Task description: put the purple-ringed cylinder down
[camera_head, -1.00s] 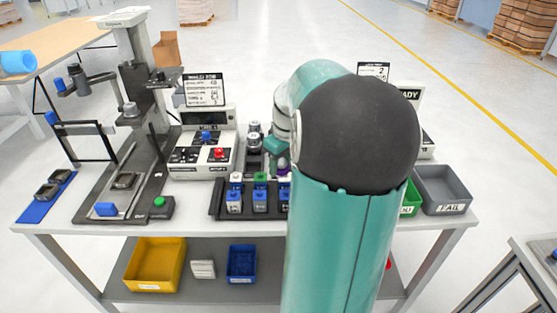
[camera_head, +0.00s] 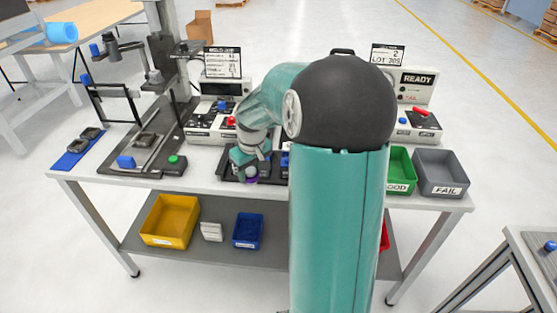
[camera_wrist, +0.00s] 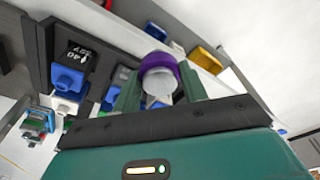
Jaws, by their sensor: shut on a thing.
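The purple-ringed cylinder shows in the wrist view (camera_wrist: 158,72), with a purple band and a pale round end facing the camera. My gripper (camera_wrist: 160,88) is shut on it, one green finger on each side. In the head view my gripper (camera_head: 248,168) is over the front of the dark rack, and a bit of the purple ring (camera_head: 251,180) shows below it. My arm hides part of the rack. I cannot tell whether the cylinder touches the rack or table.
The dark rack (camera_wrist: 42,62) holds blue blocks, one labelled (camera_wrist: 68,78). A green bin (camera_head: 399,188) and a grey FAIL bin (camera_head: 441,190) stand at the right. A lit READY station (camera_head: 418,120) is behind them. Yellow (camera_head: 171,240) and blue (camera_head: 248,244) bins sit on the lower shelf.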

